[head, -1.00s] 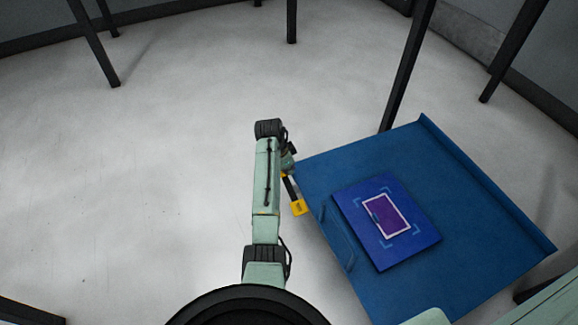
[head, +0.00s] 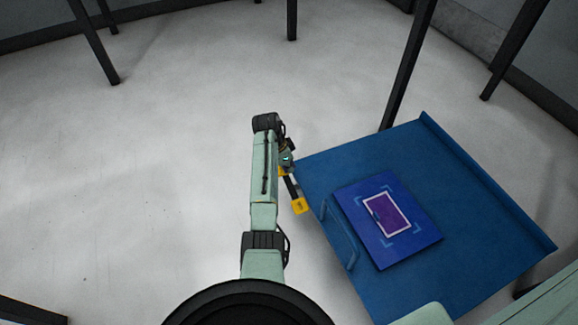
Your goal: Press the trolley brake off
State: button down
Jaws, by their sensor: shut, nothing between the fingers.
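The blue trolley (head: 460,235) stands at the right, seen from above. A yellow pedal pad (head: 300,206) on a short black bar sits beside the trolley's left edge; it looks like the brake. A second small yellow part (head: 282,171) shows at the bar's far end, partly behind my arm. My gripper (head: 288,159) is a small dark shape at the right side of my arm's far end, close to the trolley's left corner and just beyond the pedal bar. It is shut and empty. Its fingertips are too small to make out, and I cannot tell whether they touch the brake.
A blue panel with a purple rectangle (head: 386,215) lies on the trolley top. A blue handle (head: 340,235) runs along the trolley's near left edge. Dark posts (head: 408,65) stand behind the trolley and at the back. The pale floor (head: 150,190) at the left is clear.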

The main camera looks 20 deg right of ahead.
jog(key=shift+w+f, duration=0.15)
jog(key=shift+f, duration=0.05)
jog(key=shift+w+f, duration=0.1)
jog(key=shift+f, duration=0.05)
jog(key=shift+w+f, duration=0.6)
jog(key=shift+f, duration=0.25)
dwell(0.3)
